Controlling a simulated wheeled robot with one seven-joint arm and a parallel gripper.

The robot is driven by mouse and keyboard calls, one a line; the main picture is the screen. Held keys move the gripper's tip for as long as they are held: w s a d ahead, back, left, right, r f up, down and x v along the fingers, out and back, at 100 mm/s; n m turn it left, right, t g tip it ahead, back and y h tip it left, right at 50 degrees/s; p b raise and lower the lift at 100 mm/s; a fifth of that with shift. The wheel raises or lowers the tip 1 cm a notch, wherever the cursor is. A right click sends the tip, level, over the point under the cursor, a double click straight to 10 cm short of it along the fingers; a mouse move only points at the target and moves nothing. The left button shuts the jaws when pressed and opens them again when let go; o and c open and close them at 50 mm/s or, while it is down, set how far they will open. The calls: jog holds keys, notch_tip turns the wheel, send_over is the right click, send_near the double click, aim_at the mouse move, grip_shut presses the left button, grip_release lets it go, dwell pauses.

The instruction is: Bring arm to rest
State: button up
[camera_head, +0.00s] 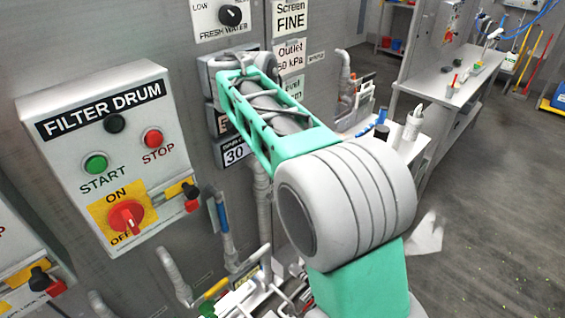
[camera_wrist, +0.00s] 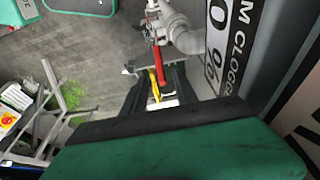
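My arm (camera_head: 345,200), with grey and green links, reaches out in the head view in front of the grey panel wall. Its far end is close to the labelled plates on the wall; my gripper is not made out there. In the wrist view the green and black hand housing fills the bottom. My gripper (camera_wrist: 159,76) shows beyond it as two dark fingers standing apart. A red and yellow part (camera_wrist: 158,80) shows in the gap, seemingly farther off; I see no hold on it.
A filter drum control box (camera_head: 98,150) with buttons and a red switch is at left. Pipes and valves (camera_head: 222,225) run below it. A grey bench (camera_head: 452,82) stands at back right. The floor (camera_head: 500,190) at right is mostly clear. A gauge label (camera_wrist: 232,45) is close in the wrist view.

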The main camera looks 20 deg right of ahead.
jog(key=shift+a+r, duration=0.15)
jog(key=shift+r, duration=0.5)
jog(key=shift+s, duration=0.1)
jog(key=s+a+f+n+t+y, duration=0.1)
jog(key=s+a+f+n, duration=0.3)
jog(key=s+n, duration=0.2)
jog(key=s+a+f+n+t+y, duration=0.1)
jog(key=s+a+f+n+t, duration=0.1)
jog(key=s+a+f+n, duration=0.2)
jog(key=s+n, duration=0.3)
jog(key=s, duration=0.4)
jog(key=shift+a+n+y, duration=0.15)
jog(key=shift+n+y, duration=0.15)
jog(key=shift+y, duration=0.1)
jog(key=shift+f, duration=0.1)
dwell(0.8)
